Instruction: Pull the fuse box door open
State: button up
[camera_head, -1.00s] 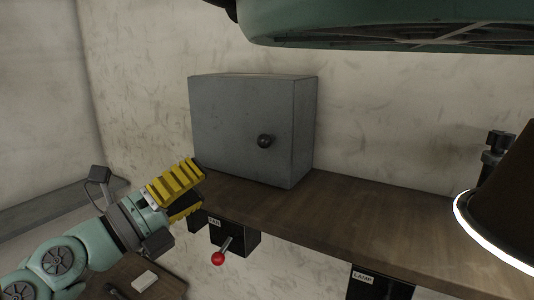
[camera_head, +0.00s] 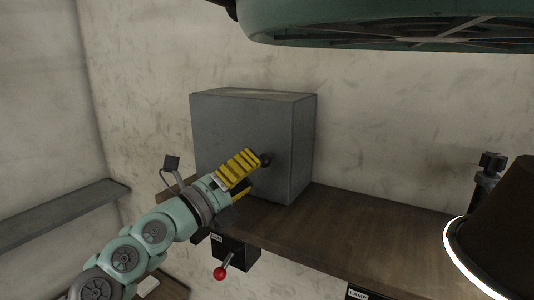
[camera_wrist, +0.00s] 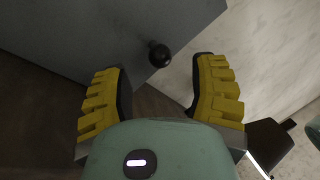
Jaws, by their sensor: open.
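The fuse box (camera_head: 225,125) is a grey metal cabinet standing on a wooden shelf against the wall. Its door is closed, with a round black knob (camera_head: 266,160) on the right side of the front. My gripper (camera_head: 255,174) has yellow ribbed fingers and is in front of the door, close to the knob. In the wrist view the knob (camera_wrist: 159,54) lies ahead of and between the open fingers (camera_wrist: 160,85), slightly beyond their tips. Nothing is between the fingers. In the head view the upper finger overlaps part of the knob's left side.
Below the wooden shelf (camera_head: 350,225) hangs a black switch box (camera_head: 238,250) with a red-tipped lever (camera_head: 220,273). A dark lamp (camera_head: 500,235) stands at the right. A green fan-like body (camera_head: 390,25) hangs overhead. The shelf right of the box is clear.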

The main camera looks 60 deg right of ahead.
aim_at(264, 161)
jog(key=shift+p+x, duration=0.5)
jog(key=shift+x, duration=1.85)
grip_shut()
